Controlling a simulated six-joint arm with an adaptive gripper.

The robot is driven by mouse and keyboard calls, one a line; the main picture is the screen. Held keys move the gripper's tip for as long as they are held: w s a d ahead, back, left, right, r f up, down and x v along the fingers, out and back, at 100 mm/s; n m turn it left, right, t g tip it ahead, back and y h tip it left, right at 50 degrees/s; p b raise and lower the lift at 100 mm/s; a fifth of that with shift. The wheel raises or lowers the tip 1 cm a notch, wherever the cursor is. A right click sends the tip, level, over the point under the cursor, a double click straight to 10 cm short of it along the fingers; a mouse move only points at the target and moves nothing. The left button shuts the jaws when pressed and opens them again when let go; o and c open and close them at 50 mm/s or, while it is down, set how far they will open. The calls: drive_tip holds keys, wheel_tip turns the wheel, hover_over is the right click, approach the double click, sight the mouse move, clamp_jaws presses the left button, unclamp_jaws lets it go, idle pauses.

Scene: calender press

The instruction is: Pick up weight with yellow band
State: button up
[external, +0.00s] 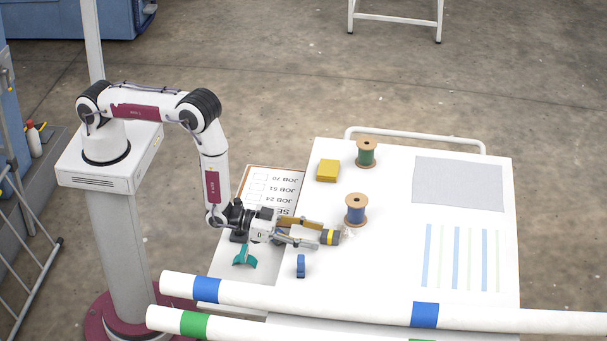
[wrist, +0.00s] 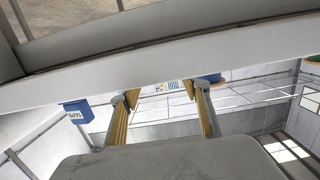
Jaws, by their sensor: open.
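The weight with a yellow band (external: 330,237) is a small dark cylinder with a yellow stripe. In the external view it is at the fingertips of my gripper (external: 318,232), low over the white table. The gripper reaches out sideways, and its two fingers are apart. I cannot tell whether the weight is between the fingertips or just beyond them. In the wrist view my gripper (wrist: 155,95) shows two separated fingers with yellowish inner faces. I cannot make out the weight there.
Long white rolls (external: 320,302) lie across the front.

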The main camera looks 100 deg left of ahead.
sight(331, 234)
drive_tip(key=shift+w+a, duration=0.1)
drive_tip(key=shift+w, duration=0.15)
drive_tip(key=shift+w+a+f, duration=0.1)
drive_tip(key=shift+w+a, duration=0.05)
drive_tip(key=shift+w, duration=0.5)
drive_tip(key=shift+w+a, duration=0.15)
drive_tip(key=shift+w, duration=0.5)
drive_tip(key=shift+w+f, duration=0.2)
drive_tip(key=shift+w, duration=0.95)
drive_tip(key=shift+r, duration=0.1)
clamp_jaws()
